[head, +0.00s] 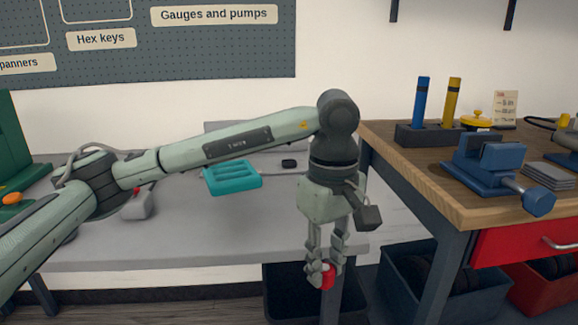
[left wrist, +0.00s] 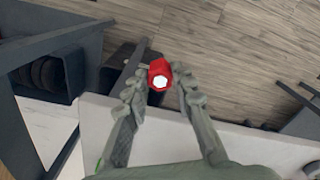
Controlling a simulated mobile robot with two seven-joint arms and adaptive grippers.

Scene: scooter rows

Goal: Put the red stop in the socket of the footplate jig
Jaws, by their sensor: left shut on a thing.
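My left gripper (head: 321,275) points down and is shut on the red stop (head: 328,277), held beyond the grey table's edge near the wooden bench. In the left wrist view, the red stop (left wrist: 160,74) sits between the fingertips of the left gripper (left wrist: 160,80) and shows a white hexagonal end. A teal slotted block (head: 232,178) lies on the grey table; I cannot tell whether it is the footplate jig. I see no socket clearly. My right gripper is not in view.
The grey table (head: 200,250) has free room at its front. The wooden bench (head: 420,185) carries a blue vise (head: 485,165) and a dark holder with blue and yellow tubes (head: 428,134). Dark bins (head: 412,280) stand below, and a red drawer (head: 520,243) is under the bench.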

